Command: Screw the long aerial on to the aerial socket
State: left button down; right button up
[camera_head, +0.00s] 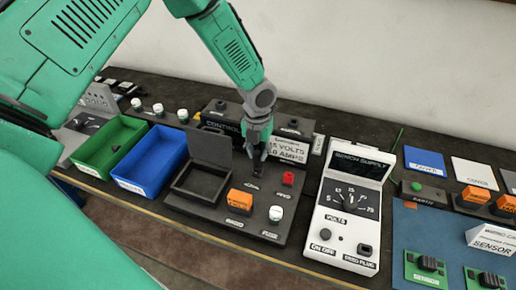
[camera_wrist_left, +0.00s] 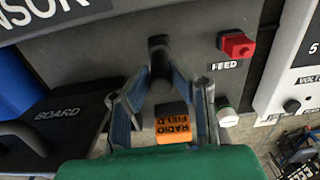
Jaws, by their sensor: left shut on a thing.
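My left gripper (camera_head: 258,165) points down at the dark control board, at the far side of the orange block. In the left wrist view its fingers (camera_wrist_left: 160,80) close on a dark upright post (camera_wrist_left: 158,48). I cannot tell whether this post is the aerial's base or the aerial socket, as the fingers hide its lower part. A small label (camera_head: 252,186) lies in front of the fingertips. A thin green rod (camera_head: 396,150) stands upright behind the white supply box; I cannot tell whether it is the long aerial. My right gripper is not in view.
An orange block (camera_head: 241,200), a red plug (camera_head: 288,178) and a white knob (camera_head: 275,213) stand close to the gripper. An open dark box (camera_head: 200,185), blue bin (camera_head: 152,160) and green bin (camera_head: 110,150) lie left. The supply box (camera_head: 345,215) stands right.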

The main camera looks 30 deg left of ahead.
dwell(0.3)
pick_arm(q)
jog(key=shift+s+m, duration=0.1)
jog(key=shift+m, duration=0.2)
jog(key=shift+m+p, duration=0.3)
jog(key=shift+m, duration=0.3)
jog(key=m, duration=0.3)
jog(key=shift+f+m, duration=0.1)
jog(key=shift+m, duration=0.3)
jog(key=m, duration=0.3)
jog(key=shift+m, duration=0.3)
jog(key=shift+s+d+f+m, duration=0.1)
jog(key=shift+m, duration=0.3)
jog(key=shift+a+m, duration=0.2)
jog(key=shift+m, duration=0.2)
